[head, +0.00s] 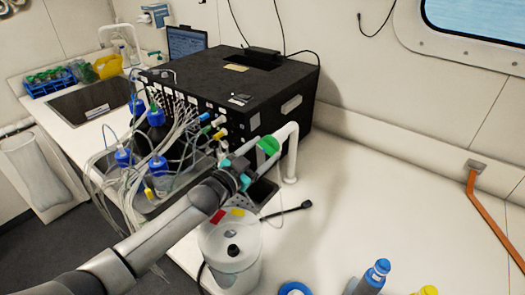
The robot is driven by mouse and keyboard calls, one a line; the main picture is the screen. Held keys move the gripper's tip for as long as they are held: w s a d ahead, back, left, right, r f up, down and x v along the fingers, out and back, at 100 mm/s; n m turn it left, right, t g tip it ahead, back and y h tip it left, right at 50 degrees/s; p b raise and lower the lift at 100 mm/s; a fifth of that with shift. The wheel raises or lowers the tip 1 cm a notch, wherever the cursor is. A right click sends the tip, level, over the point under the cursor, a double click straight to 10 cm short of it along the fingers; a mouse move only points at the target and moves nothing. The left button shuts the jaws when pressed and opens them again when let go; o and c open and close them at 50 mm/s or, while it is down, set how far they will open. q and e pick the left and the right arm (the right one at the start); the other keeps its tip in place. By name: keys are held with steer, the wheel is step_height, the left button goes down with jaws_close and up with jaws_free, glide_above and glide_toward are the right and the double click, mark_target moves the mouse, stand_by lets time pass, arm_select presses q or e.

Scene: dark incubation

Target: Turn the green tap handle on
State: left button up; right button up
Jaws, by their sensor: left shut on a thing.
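The green tap handle (268,145) is a small round green piece at the end of a white bent pipe (290,150) that rises from the white counter beside the black box. My left arm reaches in from the lower left, and my left gripper (256,158) is at the handle, its fingers closed on it. The fingertips are small and partly hidden, so the exact grip is hard to see. My right gripper is not in view.
A large black box (225,75) with many tubes stands behind. Blue-capped bottles (157,165) crowd the left. A clear container (232,262) stands just below my gripper. A blue bottle (373,277) is at the front. The counter (380,190) to the right is clear.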

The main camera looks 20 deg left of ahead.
arm_select(q)
steer(key=o, duration=1.4)
steer(key=v, duration=1.5)
steer(key=shift+s+a, duration=0.1)
steer(key=shift+s, duration=0.05)
